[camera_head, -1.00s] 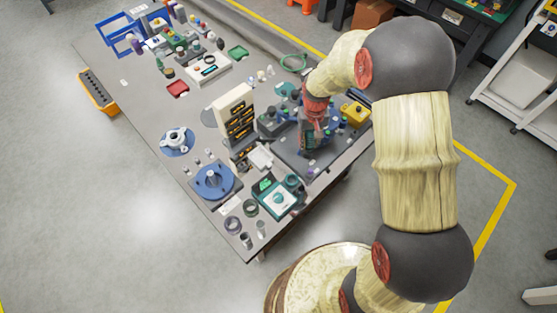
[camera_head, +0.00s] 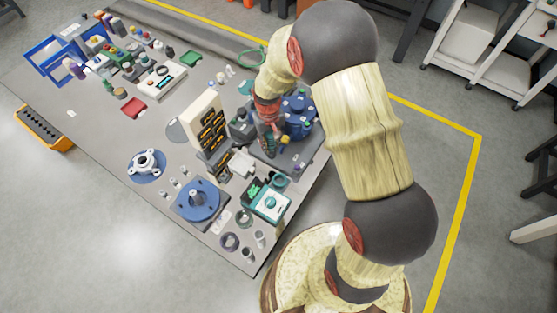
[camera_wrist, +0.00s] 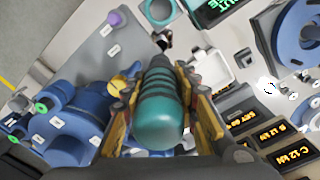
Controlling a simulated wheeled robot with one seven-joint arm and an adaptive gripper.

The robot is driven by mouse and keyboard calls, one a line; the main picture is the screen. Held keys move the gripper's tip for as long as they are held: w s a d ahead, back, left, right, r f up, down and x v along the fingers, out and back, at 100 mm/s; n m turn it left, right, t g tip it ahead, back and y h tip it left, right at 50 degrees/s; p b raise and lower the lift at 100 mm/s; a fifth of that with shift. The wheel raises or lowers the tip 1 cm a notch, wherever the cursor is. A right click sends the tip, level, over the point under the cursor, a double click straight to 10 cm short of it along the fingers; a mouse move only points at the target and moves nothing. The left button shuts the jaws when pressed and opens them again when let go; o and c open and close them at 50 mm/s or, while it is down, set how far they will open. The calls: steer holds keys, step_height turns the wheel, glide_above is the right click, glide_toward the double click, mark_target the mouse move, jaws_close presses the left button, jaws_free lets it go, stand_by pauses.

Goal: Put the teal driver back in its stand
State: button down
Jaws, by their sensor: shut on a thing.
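The teal driver (camera_wrist: 160,112) is held between the two yellow-sided fingers of my gripper (camera_wrist: 158,88), with its rounded handle end toward the wrist camera. Its far tip is hard to make out. In the head view my gripper (camera_head: 268,148) is over the near right part of the table, and the driver is mostly hidden there. A pale square open holder (camera_wrist: 209,68) lies just beyond and right of the driver in the wrist view. I cannot tell for certain that it is the stand.
A blue fixture (camera_head: 300,118) stands close to the right of my gripper. An upright beige panel with dark displays (camera_head: 206,122) stands to the left. A teal-edged device (camera_head: 268,203) and a blue round flange (camera_head: 198,199) lie toward the near edge.

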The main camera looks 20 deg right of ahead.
steer(key=s+f+n+p, duration=0.1)
steer(key=s+f+p, duration=0.3)
steer(key=s, duration=0.4)
steer(key=shift+s+f+p, duration=0.4)
steer(key=shift+p, duration=0.3)
steer(key=shift+f, duration=0.2)
stand_by(0.4)
steer(key=shift+f+b, duration=0.4)
steer(key=shift+b, duration=0.05)
steer(key=shift+s+f+b, duration=0.1)
steer(key=shift+f+b, duration=0.45)
steer(key=shift+f, duration=0.2)
stand_by(1.2)
steer(key=c, duration=1.3)
jaws_free()
